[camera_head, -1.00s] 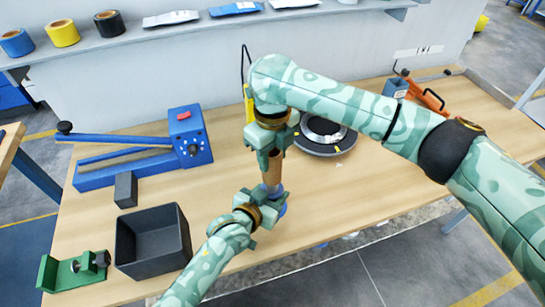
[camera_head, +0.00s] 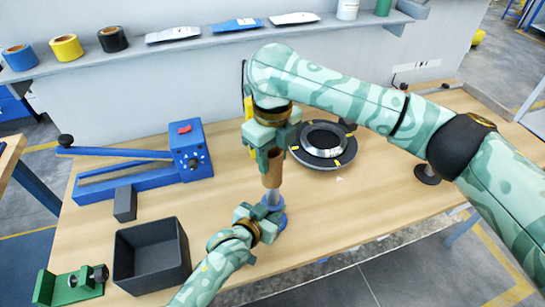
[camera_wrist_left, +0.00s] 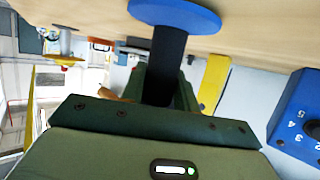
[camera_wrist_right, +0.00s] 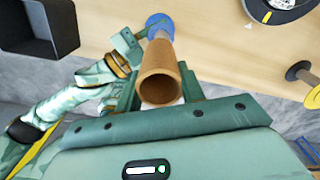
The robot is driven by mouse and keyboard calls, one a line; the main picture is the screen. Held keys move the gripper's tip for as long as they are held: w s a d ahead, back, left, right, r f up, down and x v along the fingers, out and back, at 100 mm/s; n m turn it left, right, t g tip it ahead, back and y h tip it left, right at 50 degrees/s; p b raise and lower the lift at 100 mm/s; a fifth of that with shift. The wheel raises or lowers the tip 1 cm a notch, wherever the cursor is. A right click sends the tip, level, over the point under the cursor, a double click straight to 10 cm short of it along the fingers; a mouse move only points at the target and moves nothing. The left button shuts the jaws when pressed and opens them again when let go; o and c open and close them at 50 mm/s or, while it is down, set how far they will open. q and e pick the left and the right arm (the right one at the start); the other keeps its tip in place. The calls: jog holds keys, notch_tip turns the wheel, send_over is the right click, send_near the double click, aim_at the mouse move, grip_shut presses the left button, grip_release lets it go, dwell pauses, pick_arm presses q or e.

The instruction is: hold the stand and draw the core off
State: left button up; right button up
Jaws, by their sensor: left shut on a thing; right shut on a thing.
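The core is a brown cardboard tube (camera_head: 272,177), upright in the head view. My right gripper (camera_head: 271,152) is shut on its upper part. The right wrist view shows the core's open end (camera_wrist_right: 160,88). The stand has a grey post and a round blue base (camera_head: 281,221) on the table; the base also shows in the left wrist view (camera_wrist_left: 175,14). My left gripper (camera_head: 268,210) is shut on the post low down, just above the base. A length of post shows between core and left gripper. Whether the post top is still inside the core is hidden.
A dark open bin (camera_head: 184,243) and a green fixture (camera_head: 72,286) stand at the left front. A blue lever tool (camera_head: 188,152) is behind them. Bare table lies right of the stand.

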pick_arm(q)
jog(key=o, duration=1.2)
jog(key=v, duration=1.2)
